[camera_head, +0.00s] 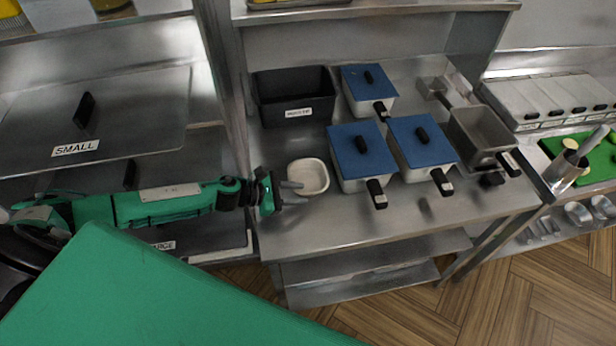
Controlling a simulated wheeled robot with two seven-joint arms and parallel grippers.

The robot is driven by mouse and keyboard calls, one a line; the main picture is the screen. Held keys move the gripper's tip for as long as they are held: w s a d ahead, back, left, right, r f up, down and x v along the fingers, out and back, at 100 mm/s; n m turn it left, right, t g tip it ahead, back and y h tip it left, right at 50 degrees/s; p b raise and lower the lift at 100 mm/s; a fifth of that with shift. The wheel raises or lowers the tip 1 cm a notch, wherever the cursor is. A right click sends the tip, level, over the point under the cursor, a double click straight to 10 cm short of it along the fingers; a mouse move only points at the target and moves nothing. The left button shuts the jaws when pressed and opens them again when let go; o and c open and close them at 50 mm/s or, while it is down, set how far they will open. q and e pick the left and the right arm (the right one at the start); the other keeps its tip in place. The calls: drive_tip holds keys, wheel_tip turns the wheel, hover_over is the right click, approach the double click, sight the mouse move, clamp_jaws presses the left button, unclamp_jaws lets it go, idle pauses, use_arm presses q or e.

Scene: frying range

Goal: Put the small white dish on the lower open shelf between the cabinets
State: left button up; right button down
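The small white dish (309,177) is a rounded square bowl, upright on the left part of the steel counter. My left gripper (294,192) reaches in from the left, at the dish's near left rim. Its two grey fingers look parted, with a gap between them; whether they touch the rim is unclear. Below the counter is an open steel shelf (375,257), with another level under it, largely hidden by the counter top. My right gripper is not in view.
Behind the dish stands a black bin (293,97). Several blue-lidded containers (361,152) with black handles stand to its right, beside an uncovered steel pan (480,135). The front strip of the counter (400,215) is bare.

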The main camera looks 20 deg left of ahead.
use_arm(q)
drive_tip(key=shift+x, duration=0.85)
clamp_jaws()
